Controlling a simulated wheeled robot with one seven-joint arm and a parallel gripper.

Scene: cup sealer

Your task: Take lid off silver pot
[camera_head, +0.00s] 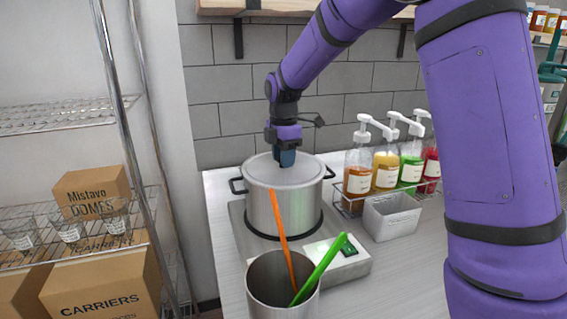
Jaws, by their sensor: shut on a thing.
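The silver pot (258,207) stands on a flat silver hot plate, with a black handle on each side. Its grey lid (262,172) sits on the rim, and I see no gap between lid and pot. My gripper (284,163) points straight down at the middle of the lid and is shut on the lid's knob. The knob itself is hidden by the fingers.
A metal canister (262,284) with an orange and a green utensil stands in front of the pot. Pump bottles in a wire rack (350,210) and a small metal bin (391,217) are to the right. A tiled wall (225,75) is behind. Open shelves with boxes (100,285) are at left.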

